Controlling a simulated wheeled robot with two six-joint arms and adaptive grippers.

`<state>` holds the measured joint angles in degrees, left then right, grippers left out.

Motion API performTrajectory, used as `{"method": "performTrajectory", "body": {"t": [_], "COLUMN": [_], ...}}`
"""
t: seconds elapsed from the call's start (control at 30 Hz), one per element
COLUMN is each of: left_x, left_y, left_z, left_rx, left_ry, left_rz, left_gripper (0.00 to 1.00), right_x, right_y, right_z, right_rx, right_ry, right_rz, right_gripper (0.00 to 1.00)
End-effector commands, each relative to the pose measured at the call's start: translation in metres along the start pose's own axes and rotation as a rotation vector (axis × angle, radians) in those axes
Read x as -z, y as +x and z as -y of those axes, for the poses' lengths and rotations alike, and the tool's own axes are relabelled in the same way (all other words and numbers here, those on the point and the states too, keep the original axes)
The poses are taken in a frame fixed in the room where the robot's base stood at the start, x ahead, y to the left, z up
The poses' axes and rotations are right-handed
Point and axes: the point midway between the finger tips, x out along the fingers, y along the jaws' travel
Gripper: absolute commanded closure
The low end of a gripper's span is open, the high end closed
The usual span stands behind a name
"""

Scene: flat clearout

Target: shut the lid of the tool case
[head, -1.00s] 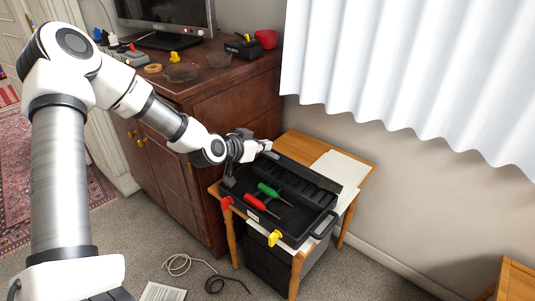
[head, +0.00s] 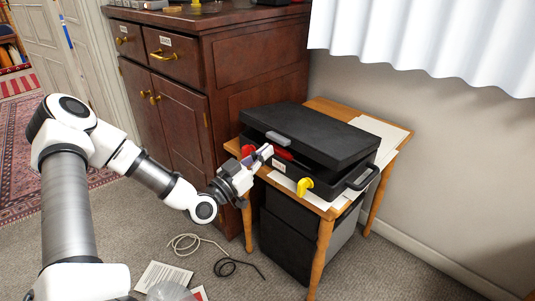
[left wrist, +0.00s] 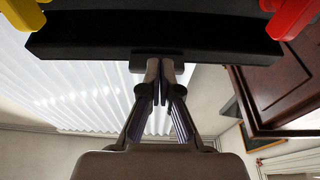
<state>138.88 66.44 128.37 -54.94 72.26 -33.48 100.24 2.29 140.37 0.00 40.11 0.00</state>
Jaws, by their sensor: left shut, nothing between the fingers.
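The black tool case stands on a small wooden table, its lid (head: 320,125) tipped down over the base (head: 335,182). A dark gap still shows between lid and base at the front, with a red tool (head: 283,153) visible inside. The front carries a red latch (head: 247,151) and a yellow latch (head: 304,187); both also show in the left wrist view. My left gripper (head: 266,151) is shut and empty at the front of the case, near the lid's front edge. In the left wrist view its fingertips (left wrist: 160,68) are close under a black edge (left wrist: 150,38); contact is unclear.
White papers lie on the wooden table (head: 322,103) around the case. A dark drawer unit (head: 285,235) stands under it. A brown cabinet (head: 185,95) is behind to the left. Cables (head: 235,266) and papers lie on the carpet. The wall is at the right.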

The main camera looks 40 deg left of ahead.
Motion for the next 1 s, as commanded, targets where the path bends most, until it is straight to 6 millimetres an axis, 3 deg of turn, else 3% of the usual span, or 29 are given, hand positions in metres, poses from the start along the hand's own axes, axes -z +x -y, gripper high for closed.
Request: {"method": "performTrajectory", "body": {"t": [0.23,0.77,1.0], "left_x": [-0.015,-0.016,0.01], "left_y": [-0.006,-0.006,0.012], "left_z": [0.0,0.0,0.004], "left_rx": [-0.001,-0.001,-0.003], "left_ry": [0.001,0.001,0.004], "left_rz": [0.001,0.002,0.001], "left_gripper": [1.0,1.0,1.0], "right_x": [0.0,0.0,0.0], "right_y": [0.009,0.009,-0.011], "right_z": [0.0,0.0,0.0], "right_rx": [0.0,0.0,0.0], "right_ry": [0.0,0.0,0.0], "right_rz": [-0.001,0.0,0.0], "right_gripper": [0.6,0.6,0.6]}}
